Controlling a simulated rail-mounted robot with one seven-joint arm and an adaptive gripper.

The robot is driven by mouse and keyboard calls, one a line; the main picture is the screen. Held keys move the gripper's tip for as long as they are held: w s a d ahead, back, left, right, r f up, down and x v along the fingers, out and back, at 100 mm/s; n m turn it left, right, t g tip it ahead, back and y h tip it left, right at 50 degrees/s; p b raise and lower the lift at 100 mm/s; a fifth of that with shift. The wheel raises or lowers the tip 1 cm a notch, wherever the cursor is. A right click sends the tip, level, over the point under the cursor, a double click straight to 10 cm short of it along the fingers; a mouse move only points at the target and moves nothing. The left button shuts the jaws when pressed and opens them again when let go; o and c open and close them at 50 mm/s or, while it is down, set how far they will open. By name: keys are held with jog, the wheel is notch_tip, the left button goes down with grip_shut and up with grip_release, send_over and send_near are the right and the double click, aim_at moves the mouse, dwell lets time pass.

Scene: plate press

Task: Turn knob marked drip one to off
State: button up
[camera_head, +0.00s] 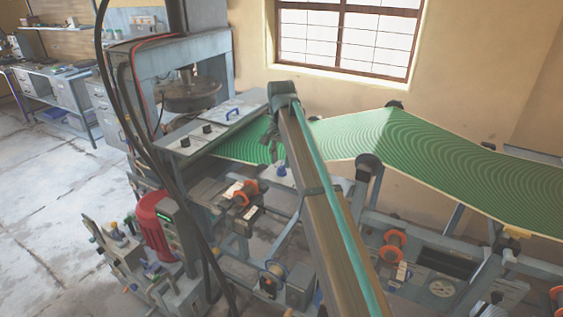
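No label reading drip one is legible in this view, so I cannot tell which control is that knob. Two small dark knobs sit on the grey sloped panel (222,140) of the press: a left knob (185,142) and a right knob (207,129). A blue handle (232,113) is on the same panel. Lower down, an orange-red wheel (246,191) and a blue round knob (277,269) are on the machine frame. My gripper (270,152) hangs at the far end of my arm, right of the panel, over the green belt. Its fingers are small and dark, and their opening is unclear.
The green patterned belt (440,155) runs right from the press (185,70). A red motor (155,226) stands at lower left. Another orange-red wheel (394,244) is right of my arm. Dark cables hang in the left foreground. Floor is open at far left.

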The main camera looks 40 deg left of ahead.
aim_at(282, 170)
jog(key=shift+f, duration=1.35)
grip_shut()
